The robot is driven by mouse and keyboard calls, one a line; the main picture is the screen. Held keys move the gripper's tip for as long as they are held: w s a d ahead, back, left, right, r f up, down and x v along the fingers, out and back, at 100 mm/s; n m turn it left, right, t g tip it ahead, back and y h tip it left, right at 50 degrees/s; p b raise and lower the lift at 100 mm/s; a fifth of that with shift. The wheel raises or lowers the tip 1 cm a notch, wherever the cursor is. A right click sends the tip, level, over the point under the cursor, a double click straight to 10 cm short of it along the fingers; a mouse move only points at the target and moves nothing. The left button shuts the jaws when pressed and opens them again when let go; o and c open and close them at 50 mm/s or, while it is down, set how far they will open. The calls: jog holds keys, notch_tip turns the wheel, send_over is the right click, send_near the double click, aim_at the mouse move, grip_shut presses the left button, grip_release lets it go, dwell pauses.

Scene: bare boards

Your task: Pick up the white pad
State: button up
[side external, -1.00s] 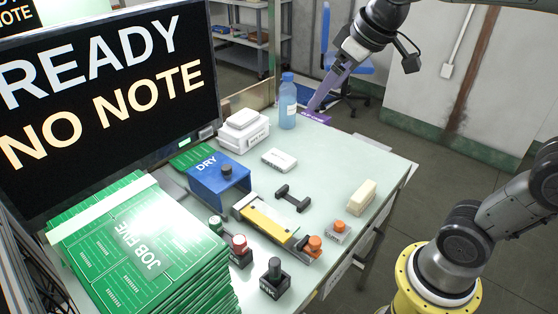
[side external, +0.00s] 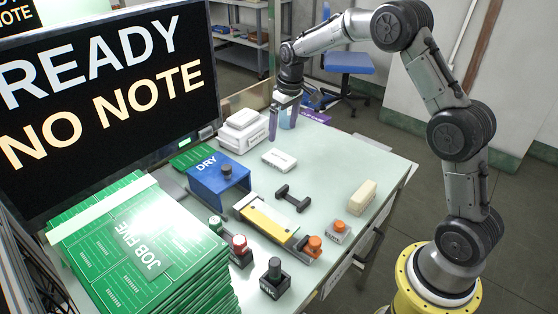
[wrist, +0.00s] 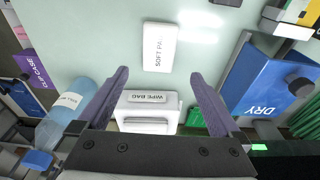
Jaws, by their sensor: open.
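A flat white block labelled "SOFT PAD" (side external: 278,159) lies on the pale table; it also shows in the wrist view (wrist: 159,47), ahead of my fingertips. My gripper (side external: 284,128) is open and empty, fingers pointing down, to the right of the box and behind the soft pad. In the wrist view its purple fingers (wrist: 160,74) are spread apart. Its exact height is hard to tell.
A blue bottle (side external: 289,112) stands close behind my gripper, partly hidden by it. A blue "DRY" stand (side external: 216,180), a dark double-ended bar (side external: 293,198), a yellow-topped fixture (side external: 266,224) and a cream block (side external: 362,196) occupy the table.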

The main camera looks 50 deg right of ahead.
aim_at(279, 157)
jog(key=f, duration=0.3)
jog(key=w+f, duration=0.1)
jog(key=f, duration=0.7)
jog(key=shift+w+d, duration=0.1)
jog(key=shift+w, duration=0.15)
jog(key=shift+c, duration=0.3)
jog(key=c, duration=1.1)
jog(key=shift+r, duration=0.1)
